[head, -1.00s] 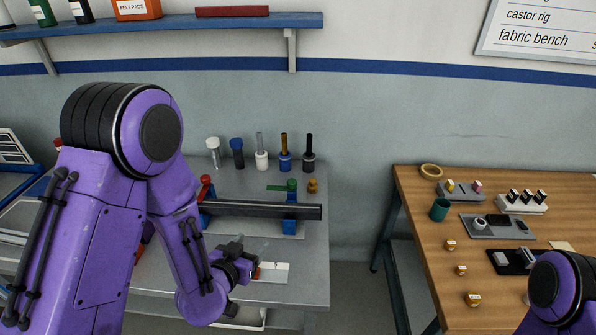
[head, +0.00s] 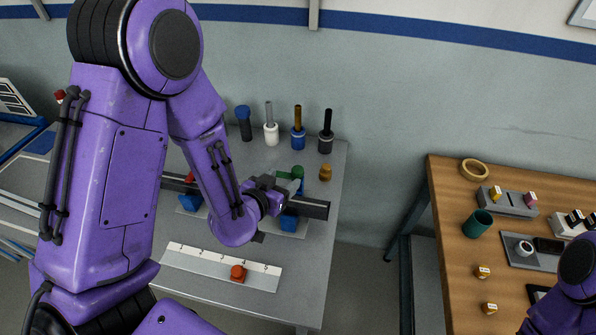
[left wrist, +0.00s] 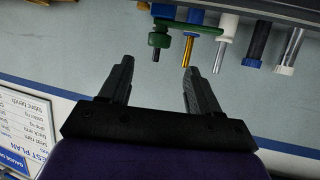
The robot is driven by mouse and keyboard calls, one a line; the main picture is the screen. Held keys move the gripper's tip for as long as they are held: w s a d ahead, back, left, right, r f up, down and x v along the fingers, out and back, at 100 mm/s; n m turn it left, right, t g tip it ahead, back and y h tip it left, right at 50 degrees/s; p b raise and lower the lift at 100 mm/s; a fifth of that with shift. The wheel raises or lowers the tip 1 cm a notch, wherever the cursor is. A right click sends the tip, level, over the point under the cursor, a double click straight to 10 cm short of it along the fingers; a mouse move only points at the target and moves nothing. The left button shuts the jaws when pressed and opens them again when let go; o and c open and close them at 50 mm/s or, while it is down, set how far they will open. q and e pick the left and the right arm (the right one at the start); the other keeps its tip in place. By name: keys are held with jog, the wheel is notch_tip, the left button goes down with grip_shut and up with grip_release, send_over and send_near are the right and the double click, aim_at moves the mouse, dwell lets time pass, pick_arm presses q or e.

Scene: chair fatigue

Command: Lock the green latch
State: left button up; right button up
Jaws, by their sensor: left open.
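The green latch (head: 297,172) sits on the blue clamp (head: 290,220) at the right end of a dark bar (head: 316,209) on the grey bench. In the left wrist view the latch shows as a green arm with a round knob (left wrist: 158,40), just beyond my fingertips. My left gripper (head: 288,187) is beside the latch, partly covering the clamp and bar. In the left wrist view its two fingers (left wrist: 157,65) are spread with nothing between them. I cannot tell in the head view whether it touches the latch. My right gripper is out of view.
A red knob (head: 190,177) stands at the bar's left clamp, partly behind my arm. Several upright tools stand at the back, including a black-handled one (head: 326,135). A scale plate with a red slider (head: 238,273) lies in front. A wooden table (head: 450,240) stands right, across a gap.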

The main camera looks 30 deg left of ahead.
aim_at(297, 170)
pick_arm(q)
jog(key=w+f+b, duration=0.1)
jog(key=w+b, duration=0.1)
jog(key=w+f+b, duration=0.1)
jog(key=w+b, duration=0.1)
jog(key=b, duration=0.1)
jog(key=shift+d+f+b, duration=0.2)
jog(key=shift+f+b, duration=0.15)
jog(key=shift+f, duration=0.05)
jog(key=w, duration=0.1)
jog(key=w+p, duration=0.1)
jog(key=w, duration=0.2)
jog(key=shift+f+p, duration=0.25)
jog(key=shift+p, duration=0.1)
jog(key=shift+w+f, duration=0.25)
jog(key=shift+w, duration=0.15)
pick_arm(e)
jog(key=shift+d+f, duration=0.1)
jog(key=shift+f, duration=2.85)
pick_arm(q)
grip_shut()
